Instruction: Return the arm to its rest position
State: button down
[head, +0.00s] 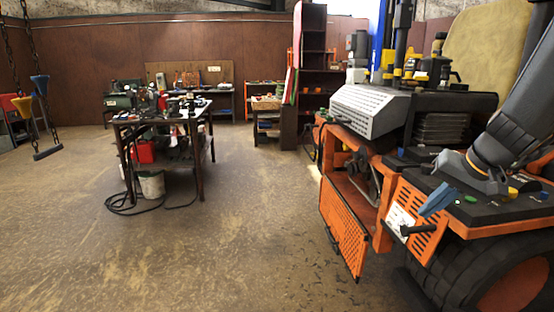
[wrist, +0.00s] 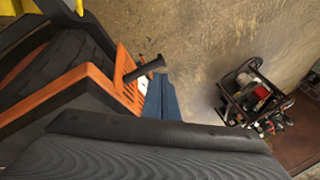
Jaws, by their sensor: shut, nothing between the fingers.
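My arm comes in from the right in the head view. My gripper (head: 432,206), with blue fingers, is over the front corner of the orange mower (head: 345,232), close to its slotted orange side panel. The fingers are together with nothing between them. In the wrist view the blue fingers (wrist: 167,102) stick out past my dark gripper body. A black handle (head: 415,230) on the mower is just below the fingers in the head view. The handle also shows beside the fingers in the wrist view (wrist: 145,69). I cannot tell whether they touch.
The mower's black wheel (head: 478,285) and dark top deck are close around my arm. An orange slotted door (head: 345,228) hangs open. A cluttered workbench (head: 165,118) stands at centre left. The floor (head: 230,240) between is clear.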

jog(key=s+a+f+n+g+h, duration=0.1)
jog(key=s+a+f+n+g, duration=0.1)
jog(key=s+a+f, duration=0.4)
jog(key=s+a+f+n+g+h, duration=0.1)
jog(key=s+a+f+n+g, duration=0.1)
jog(key=s+a+f, duration=0.5)
jog(key=a+n, duration=0.1)
jog(key=a, duration=0.5)
jog(key=shift+s+a, duration=0.15)
